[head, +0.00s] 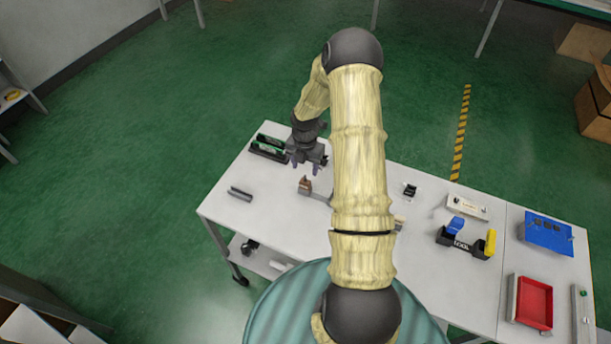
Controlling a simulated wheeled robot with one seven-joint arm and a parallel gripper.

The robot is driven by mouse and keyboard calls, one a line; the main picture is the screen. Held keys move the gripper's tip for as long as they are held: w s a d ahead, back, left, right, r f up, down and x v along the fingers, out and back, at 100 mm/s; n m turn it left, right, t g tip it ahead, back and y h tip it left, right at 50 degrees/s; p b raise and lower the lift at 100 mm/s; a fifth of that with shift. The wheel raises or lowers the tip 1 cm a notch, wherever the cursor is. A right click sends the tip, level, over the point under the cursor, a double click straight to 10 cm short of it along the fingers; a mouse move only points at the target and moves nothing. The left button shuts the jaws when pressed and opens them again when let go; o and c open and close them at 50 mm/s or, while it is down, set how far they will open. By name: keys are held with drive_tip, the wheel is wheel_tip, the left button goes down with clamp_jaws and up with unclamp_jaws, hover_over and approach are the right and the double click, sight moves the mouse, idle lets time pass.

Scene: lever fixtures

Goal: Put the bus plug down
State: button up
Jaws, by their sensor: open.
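My gripper (306,166) is open above the left part of the light grey table (260,222), fingers pointing down with nothing visible between them. A small brown block (305,185) on a grey base stands just below and in front of the gripper in the picture, apart from the fingers. A black holder with green parts (268,146) lies to the left of the gripper. A small black piece (409,190) sits alone right of my arm. I cannot tell which of these is the bus plug. My arm hides part of the table's middle.
A grey bar (240,194) lies near the left edge. To the right are a fixture with blue (456,225) and yellow (490,242) levers, a white switch box (466,206), a blue panel (548,233) and a red tray (533,302). The table's front left is clear.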

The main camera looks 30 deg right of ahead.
drive_tip(key=shift+r, duration=1.8)
drive_tip(key=s+a+r+m+t, duration=0.1)
drive_tip(key=s+a+r+m, duration=0.6)
drive_tip(key=m, duration=0.5)
drive_tip(key=s+a+r+m+t, duration=0.1)
drive_tip(key=s+a+r+m, duration=0.7)
drive_tip(key=s+r+m, duration=0.3)
drive_tip(key=s+m, duration=0.1)
drive_tip(key=m, duration=0.1)
drive_tip(key=shift+a+r+m+t, duration=0.15)
drive_tip(key=shift+r+m+t, duration=0.1)
drive_tip(key=shift+m+t, duration=0.05)
drive_tip(key=shift+w, duration=0.1)
drive_tip(key=shift+b, duration=0.3)
